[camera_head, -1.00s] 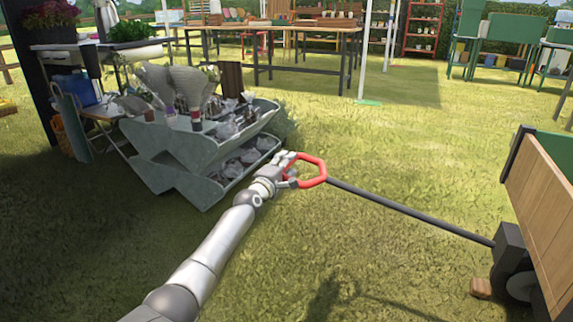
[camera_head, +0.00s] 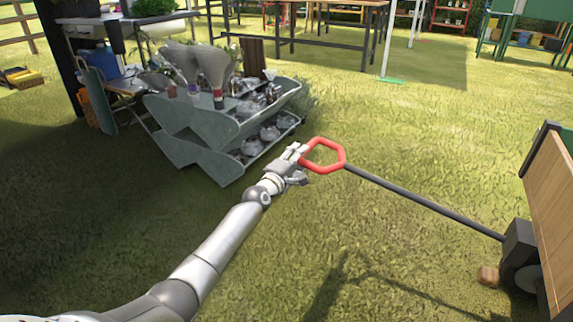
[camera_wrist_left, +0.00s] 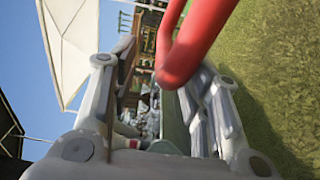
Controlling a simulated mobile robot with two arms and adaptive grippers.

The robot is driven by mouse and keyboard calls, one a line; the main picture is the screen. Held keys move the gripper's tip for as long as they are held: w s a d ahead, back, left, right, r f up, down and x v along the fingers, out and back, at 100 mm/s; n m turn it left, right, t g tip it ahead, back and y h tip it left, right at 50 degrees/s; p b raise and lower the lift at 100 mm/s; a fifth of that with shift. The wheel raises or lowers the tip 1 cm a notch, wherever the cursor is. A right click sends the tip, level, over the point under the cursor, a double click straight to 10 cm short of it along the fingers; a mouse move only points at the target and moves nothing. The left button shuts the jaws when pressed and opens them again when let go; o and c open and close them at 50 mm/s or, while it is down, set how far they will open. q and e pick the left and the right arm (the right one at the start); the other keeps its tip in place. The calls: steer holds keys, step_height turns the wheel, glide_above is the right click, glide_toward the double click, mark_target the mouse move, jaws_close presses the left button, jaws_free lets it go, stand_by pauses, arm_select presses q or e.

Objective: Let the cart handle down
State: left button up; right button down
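The cart handle is a red loop (camera_head: 323,141) on a long dark rod (camera_head: 425,200) that slopes down to the wooden cart (camera_head: 549,215) at the right. The loop is raised above the grass. My left gripper (camera_head: 300,166) is at the left side of the loop with its fingers spread. In the left wrist view, the red loop (camera_wrist_left: 193,40) passes close to one finger, and a gap shows between the two fingers (camera_wrist_left: 160,85). Whether the loop touches a finger is hard to tell. My right gripper is in neither view.
A grey-green tiered stand (camera_head: 205,135) with wrapped bouquets and metal cans stands left of the handle. Tables (camera_head: 330,20) stand at the back. The grass around the handle is clear.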

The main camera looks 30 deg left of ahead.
arm_select(q)
steer(key=s+p, duration=0.4)
steer(key=s, duration=0.3)
stand_by(0.5)
stand_by(0.5)
